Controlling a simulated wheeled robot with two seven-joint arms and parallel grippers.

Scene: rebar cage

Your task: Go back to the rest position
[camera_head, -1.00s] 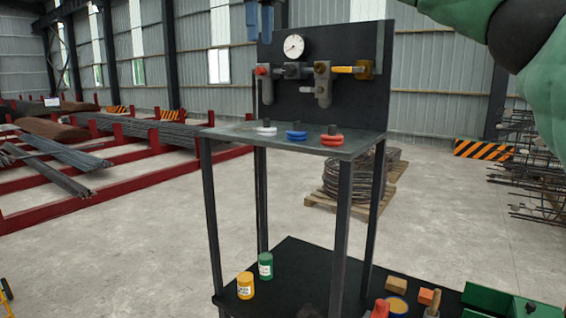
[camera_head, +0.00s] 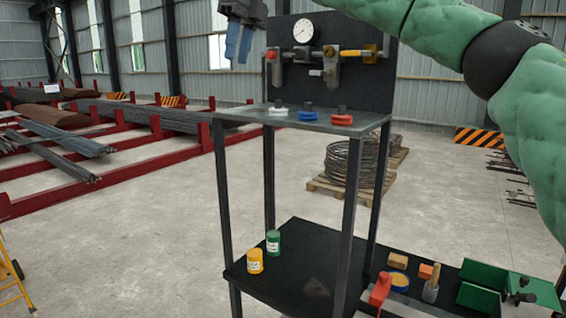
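My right gripper (camera_head: 238,42) hangs at the top of the view, left of the dark panel, with its blue fingers pointing down. Nothing shows between or below the fingers. They look close together, and I cannot tell whether they are open or shut. My green-sleeved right arm (camera_head: 425,28) reaches across the top from the right. The dark panel (camera_head: 362,88) stands upright at the back of the metal stand and bears a gauge (camera_head: 303,31), valves and a yellow handle (camera_head: 354,53). My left gripper is out of view.
White (camera_head: 278,113), blue (camera_head: 307,116) and red (camera_head: 342,120) ring-shaped pieces sit on the stand's upper shelf (camera_head: 245,114). Yellow (camera_head: 255,262) and green (camera_head: 273,241) cans stand on the lower shelf (camera_head: 300,265). Several tools and green boxes lie lower right. A yellow ladder (camera_head: 12,275) stands at left.

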